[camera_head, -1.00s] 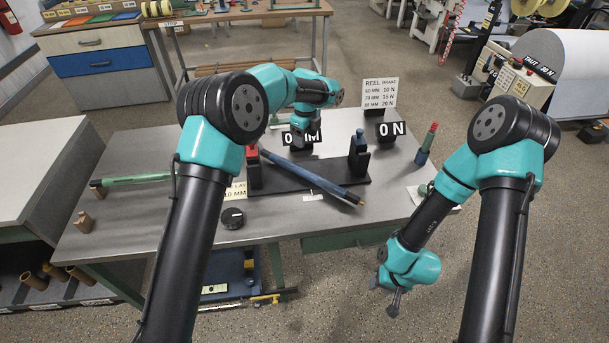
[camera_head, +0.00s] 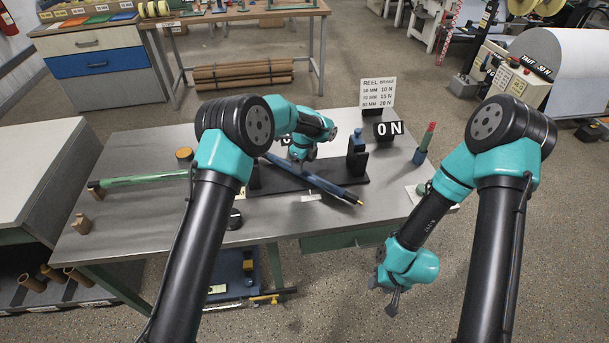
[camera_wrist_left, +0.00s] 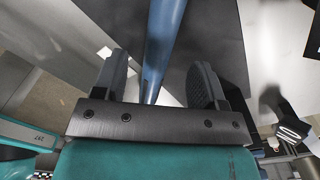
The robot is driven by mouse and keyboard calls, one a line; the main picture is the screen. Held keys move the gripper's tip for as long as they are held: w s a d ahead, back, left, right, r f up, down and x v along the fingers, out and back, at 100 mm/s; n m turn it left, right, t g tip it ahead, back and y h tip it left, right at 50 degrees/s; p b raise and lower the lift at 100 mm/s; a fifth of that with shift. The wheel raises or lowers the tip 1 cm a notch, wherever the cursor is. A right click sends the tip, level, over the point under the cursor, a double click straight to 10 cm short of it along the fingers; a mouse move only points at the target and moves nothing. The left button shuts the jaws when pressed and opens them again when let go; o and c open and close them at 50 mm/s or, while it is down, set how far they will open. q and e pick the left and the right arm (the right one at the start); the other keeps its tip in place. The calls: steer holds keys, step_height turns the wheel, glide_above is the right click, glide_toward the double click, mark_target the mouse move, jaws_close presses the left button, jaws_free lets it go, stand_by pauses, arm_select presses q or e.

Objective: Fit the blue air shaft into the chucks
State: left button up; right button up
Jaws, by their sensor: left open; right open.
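The blue air shaft (camera_head: 326,187) lies slantwise over the dark chuck stand on the table, its near end with a brass-coloured tip pointing right and forward. The right chuck (camera_head: 357,160) is a dark upright with a blue top. The left chuck is mostly hidden behind my left arm. My left gripper (camera_head: 300,158) is above the shaft's far part. In the left wrist view my open gripper (camera_wrist_left: 160,85) has its fingers on either side of the blue shaft (camera_wrist_left: 160,45), apart from it. My right gripper (camera_head: 384,293) hangs open and empty off the table's front right edge.
A green shaft (camera_head: 140,180) lies on supports at the left of the table. A black "0 N" display (camera_head: 388,131) and the reel brake sign (camera_head: 378,93) stand behind the right chuck. A red-and-blue upright piece (camera_head: 425,143) stands at the right edge.

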mark_target(305, 174)
arm_select(q)
steer(key=shift+f, duration=0.15)
steer(key=shift+s+d+f, duration=0.1)
steer(key=shift+d+f, duration=0.05)
steer(key=shift+f, duration=2.4)
jaws_close()
